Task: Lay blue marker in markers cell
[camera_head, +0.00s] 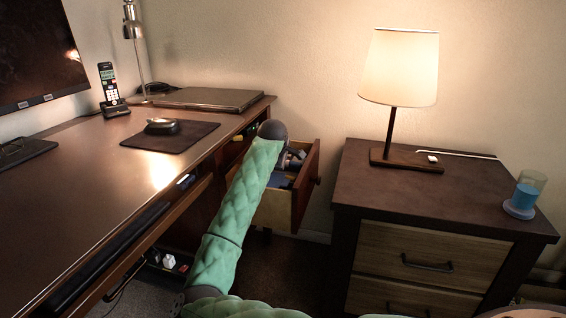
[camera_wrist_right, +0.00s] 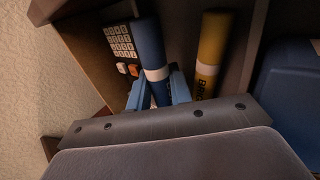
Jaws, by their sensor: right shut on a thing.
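In the right wrist view a blue marker (camera_wrist_right: 151,45) with a white band stands tilted between the blue fingertips of my right gripper (camera_wrist_right: 158,88), which is shut on it. A yellow marker (camera_wrist_right: 211,52) lies just right of it, apart from the gripper, in the same drawer section. In the head view my arm reaches into the open desk drawer (camera_head: 303,196); the blue marker cannot be made out there. The marker's lower end is hidden behind the gripper. My left gripper is not in view.
A black calculator (camera_wrist_right: 121,41) lies left of the blue marker. A divider (camera_wrist_right: 254,55) separates the yellow marker from a large blue object (camera_wrist_right: 292,95). A nightstand (camera_head: 430,195) with a lamp (camera_head: 400,68) stands right of the drawer. The desk (camera_head: 90,185) lies to the left.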

